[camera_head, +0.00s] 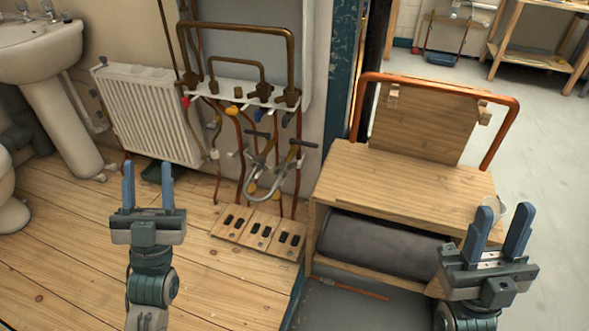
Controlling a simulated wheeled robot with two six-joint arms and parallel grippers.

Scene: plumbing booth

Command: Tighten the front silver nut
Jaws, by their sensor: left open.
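Copper pipework with brass and silver fittings (262,96) is mounted on the booth wall at the upper middle. A grey curved piece with dark-ended handles (268,190) hangs in front of the lower pipes. The nuts are too small to tell apart, so I cannot single out the front silver nut. My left gripper (148,164) is open and empty, with its blue fingers upright, in front of the radiator and left of the pipes. My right gripper (504,208) is open and empty beside the right end of the wooden bench, well away from the pipes.
A white radiator (150,115) and a pedestal sink (55,100) stand at left. A wooden plate with dark slots (258,232) lies below the pipes. A wooden bench (400,185) with a copper pipe frame and a dark roll beneath blocks the right. The wooden floor at left is clear.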

